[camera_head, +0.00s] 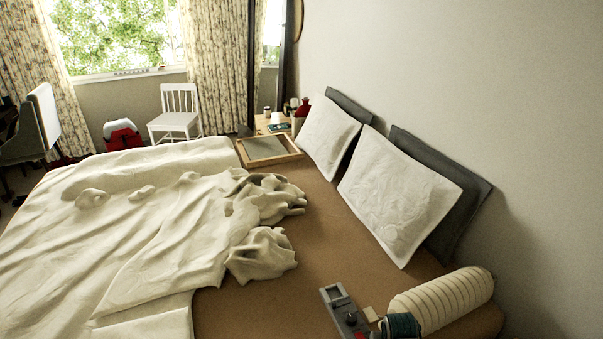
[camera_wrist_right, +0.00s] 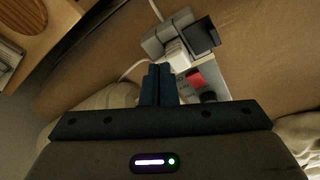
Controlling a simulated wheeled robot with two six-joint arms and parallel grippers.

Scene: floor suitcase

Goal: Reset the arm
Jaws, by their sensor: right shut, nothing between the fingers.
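In the right wrist view my right gripper (camera_wrist_right: 157,88) is shut, its two dark fingers together with nothing between them. Just beyond its fingertips are a white plug-like block (camera_wrist_right: 177,55) and a grey device with a red part (camera_wrist_right: 195,80). I cannot tell whether the fingers touch them.
A bed with a crumpled cream blanket (camera_head: 150,220) and white pillows (camera_head: 400,205) fills the head view. A wooden tray (camera_head: 268,161) lies farther back.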

